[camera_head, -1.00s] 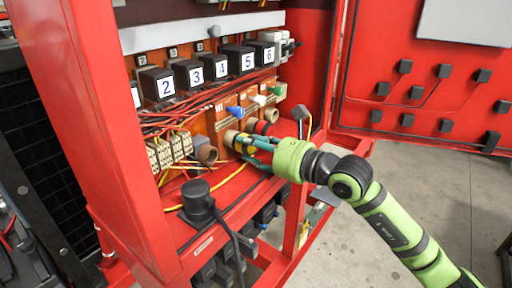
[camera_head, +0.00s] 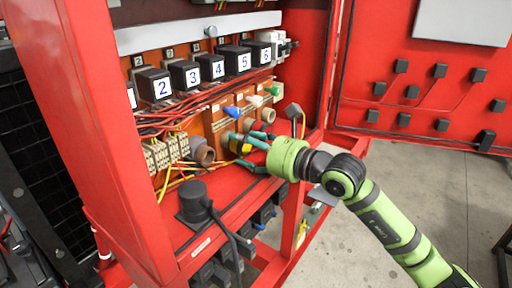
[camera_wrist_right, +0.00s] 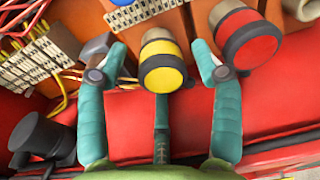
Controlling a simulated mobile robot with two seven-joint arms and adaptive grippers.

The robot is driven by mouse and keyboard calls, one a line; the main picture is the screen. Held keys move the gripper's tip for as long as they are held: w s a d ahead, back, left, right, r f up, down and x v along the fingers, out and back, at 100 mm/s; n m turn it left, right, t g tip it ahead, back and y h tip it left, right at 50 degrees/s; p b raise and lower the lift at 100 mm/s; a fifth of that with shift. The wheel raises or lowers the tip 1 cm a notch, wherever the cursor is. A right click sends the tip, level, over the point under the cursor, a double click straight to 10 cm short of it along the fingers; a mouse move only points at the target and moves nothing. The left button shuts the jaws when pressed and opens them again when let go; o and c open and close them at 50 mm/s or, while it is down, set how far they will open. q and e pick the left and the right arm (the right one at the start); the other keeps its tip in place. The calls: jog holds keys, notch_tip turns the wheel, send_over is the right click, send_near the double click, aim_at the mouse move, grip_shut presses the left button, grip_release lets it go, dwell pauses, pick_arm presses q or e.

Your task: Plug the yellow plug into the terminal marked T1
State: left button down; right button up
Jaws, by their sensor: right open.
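The yellow plug (camera_wrist_right: 163,68), with a dark collar, sits at the mouth of a beige round terminal in the right wrist view. It also shows partly in the head view (camera_head: 241,148), behind my fingers. My right gripper (camera_wrist_right: 158,76) is open, its teal fingers spread on either side of the plug with gaps between. The third finger is below it. I cannot tell how deep the plug sits. No T1 marking is readable. My left gripper is out of view.
A red plug (camera_wrist_right: 252,42) with a dark collar sits in the neighbouring terminal, close to my right-hand finger. A black plug with a cable (camera_head: 196,203) stands on the red shelf. Loose wires hang nearby.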

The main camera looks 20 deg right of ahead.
jog(key=shift+s+d+f, duration=0.15)
jog(key=shift+s+f, duration=0.1)
jog(key=v, duration=1.1)
jog(key=shift+s+d+r, duration=0.2)
jog(key=shift+r, duration=0.2)
jog(key=shift+w+f, duration=0.1)
jog(key=shift+w, duration=0.05)
